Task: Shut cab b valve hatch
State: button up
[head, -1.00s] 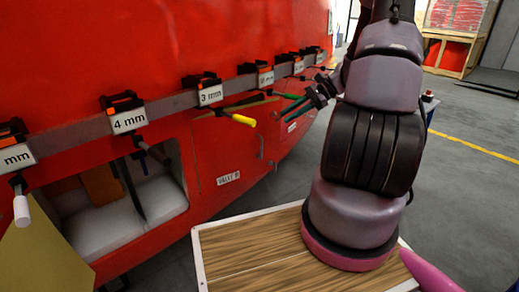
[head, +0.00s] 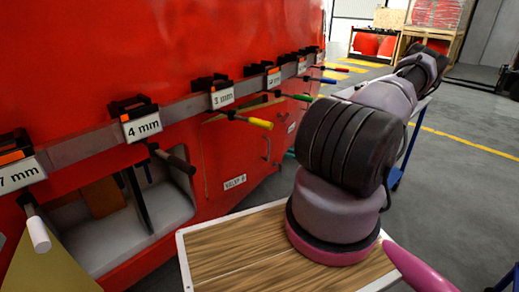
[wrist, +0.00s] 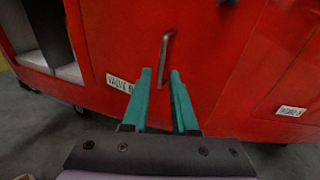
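The hatch labelled VALVE B (head: 225,150) is a red panel on the red train side, and it also shows in the wrist view (wrist: 115,35). A tan strip shows along its top edge in the head view; I cannot tell whether it stands slightly ajar. Its thin metal bar handle (wrist: 166,45) is upright, also visible in the head view (head: 266,148). My gripper (wrist: 160,73) is open, its teal fingers pointing at the panel. The handle's lower end appears between the fingers, seemingly beyond the tips. My arm hides most of the gripper in the head view.
An open compartment (head: 100,215) lies left of the hatch. A rail with clamps and labels such as 4 mm (head: 142,126) runs above, with coloured handles sticking out, including a yellow one (head: 259,123). A wood-topped surface (head: 235,250) is below my arm.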

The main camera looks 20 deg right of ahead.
aim_at(268, 159)
jog(key=shift+m+t+h, duration=0.3)
jog(key=shift+m+t, duration=0.1)
jog(key=x, duration=0.7)
jog(key=f+x, duration=0.1)
jog(key=x, duration=0.3)
grip_shut()
dwell(0.9)
